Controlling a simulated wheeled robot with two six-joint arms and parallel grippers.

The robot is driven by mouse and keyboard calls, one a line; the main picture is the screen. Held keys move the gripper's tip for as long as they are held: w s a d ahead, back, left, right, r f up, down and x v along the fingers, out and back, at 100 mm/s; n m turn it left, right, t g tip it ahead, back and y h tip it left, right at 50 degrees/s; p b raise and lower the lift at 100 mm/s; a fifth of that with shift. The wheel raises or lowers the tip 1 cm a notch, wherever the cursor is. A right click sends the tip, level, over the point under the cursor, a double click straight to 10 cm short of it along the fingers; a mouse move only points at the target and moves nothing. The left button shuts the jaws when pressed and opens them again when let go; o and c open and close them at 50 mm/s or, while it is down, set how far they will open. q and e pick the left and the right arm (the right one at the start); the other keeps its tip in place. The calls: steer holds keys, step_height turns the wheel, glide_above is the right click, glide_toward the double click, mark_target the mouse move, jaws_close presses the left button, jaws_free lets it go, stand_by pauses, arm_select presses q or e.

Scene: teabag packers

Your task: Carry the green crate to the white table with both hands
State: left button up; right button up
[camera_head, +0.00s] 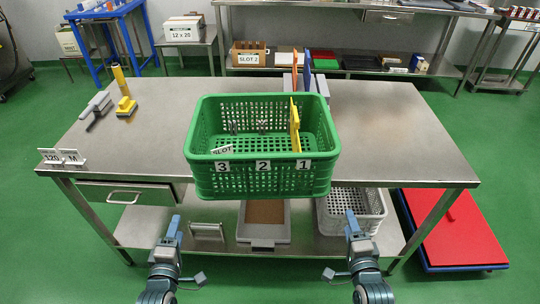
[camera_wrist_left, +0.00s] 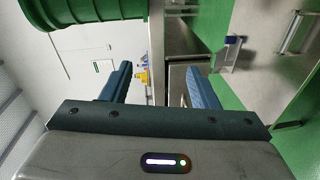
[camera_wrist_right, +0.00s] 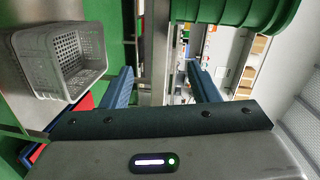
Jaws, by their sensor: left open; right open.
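The green crate (camera_head: 262,185) stands on the steel table (camera_head: 385,120), its front wall at the table's near edge. Its front carries the labels 3, 2 and 1; a yellow divider (camera_head: 295,125) and a SLOT card show inside. My left gripper (camera_head: 171,228) is open and empty, in front of the table and lower left of the crate. My right gripper (camera_head: 353,226) is open and empty, lower right of the crate. Part of the crate shows at the top of the left wrist view (camera_wrist_left: 75,12) and the right wrist view (camera_wrist_right: 235,10). I cannot make out a white table.
Below are a drawer (camera_head: 125,194), a grey basket (camera_head: 350,212) and a tray. A red-topped platform (camera_head: 465,235) stands right. A blue-framed table (camera_head: 105,12) is back left.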

mark_target(188, 180)
arm_select(q)
steer(key=shift+n+t, duration=0.6)
steer(key=shift+n, duration=0.1)
steer(key=r, duration=0.5)
steer(key=shift+s+d+r, duration=0.1)
steer(key=shift+s+r, duration=0.1)
steer(key=shift+r, duration=0.05)
arm_select(e)
steer(key=shift+m+t, duration=0.6)
steer(key=shift+m, duration=0.2)
steer(key=r, duration=0.5)
steer(key=shift+s+d+r, duration=0.1)
steer(key=shift+s+d, duration=0.05)
steer(key=shift+s, duration=0.1)
arm_select(q)
steer(key=shift+w, duration=0.1)
arm_select(e)
steer(key=shift+w, duration=0.15)
arm_select(q)
steer(key=w+d, duration=0.1)
steer(key=w, duration=1.2)
steer(key=shift+w+d, duration=0.25)
steer(key=shift+w, duration=0.1)
arm_select(e)
steer(key=w+a, duration=0.1)
steer(key=w, duration=1.2)
steer(key=shift+w+a, duration=0.25)
steer(key=shift+w, duration=0.1)
arm_select(q)
steer(key=shift+w+f, duration=0.1)
